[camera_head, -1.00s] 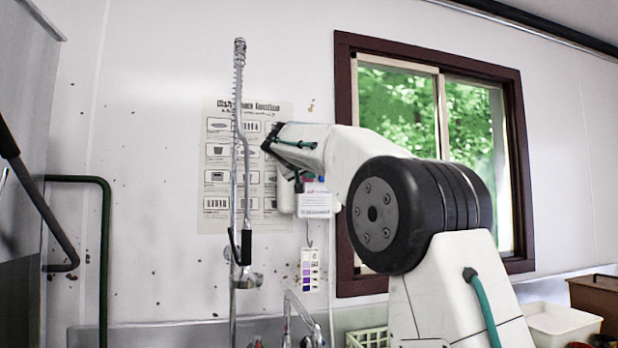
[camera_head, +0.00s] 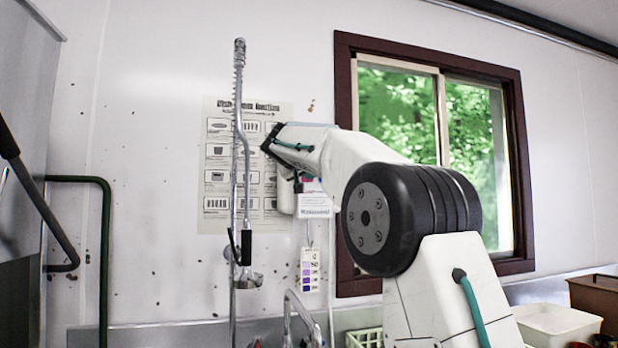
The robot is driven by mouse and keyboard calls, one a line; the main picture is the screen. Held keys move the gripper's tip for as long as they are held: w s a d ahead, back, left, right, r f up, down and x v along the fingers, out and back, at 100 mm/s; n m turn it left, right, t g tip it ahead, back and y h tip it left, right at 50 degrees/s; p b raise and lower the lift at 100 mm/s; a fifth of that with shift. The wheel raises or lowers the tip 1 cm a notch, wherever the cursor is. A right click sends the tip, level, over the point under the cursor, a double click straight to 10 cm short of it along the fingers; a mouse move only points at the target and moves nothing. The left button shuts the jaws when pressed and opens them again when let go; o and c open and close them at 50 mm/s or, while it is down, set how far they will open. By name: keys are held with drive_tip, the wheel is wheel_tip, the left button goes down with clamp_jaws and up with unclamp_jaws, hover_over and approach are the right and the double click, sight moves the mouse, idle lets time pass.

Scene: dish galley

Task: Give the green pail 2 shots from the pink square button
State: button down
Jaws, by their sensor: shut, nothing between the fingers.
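My gripper (camera_head: 298,184) is mostly hidden by my own wrist; a small dark part shows just below it, in front of the wall dispenser (camera_head: 315,206). It looks shut, with nothing seen in it. The dispenser is a white box on the wall, partly covered by my arm. A small pink patch (camera_head: 308,179) shows at its top, close right of the gripper; I cannot tell whether this is the square button or whether the gripper touches it. The green pail is not in view.
A tall spring-hose tap (camera_head: 247,160) stands left of the gripper, before a wall poster (camera_head: 216,155). A colour card (camera_head: 310,270) hangs below the dispenser. A smaller tap (camera_head: 300,315) is below. A window (camera_head: 430,150), white tub (camera_head: 560,325) and brown box (camera_head: 595,295) are right.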

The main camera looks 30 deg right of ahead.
drive_tip(key=shift+s, duration=0.1)
drive_tip(key=shift+s+a+f, duration=0.1)
drive_tip(key=shift+s+a, duration=0.05)
drive_tip(key=shift+s, duration=0.35)
drive_tip(key=shift+s+a, duration=0.15)
drive_tip(key=shift+s, duration=0.35)
drive_tip(key=s, duration=0.2)
drive_tip(key=s+a, duration=0.1)
drive_tip(key=s, duration=0.1)
drive_tip(key=shift+s+a, duration=0.2)
drive_tip(key=shift+s, duration=0.2)
idle(0.4)
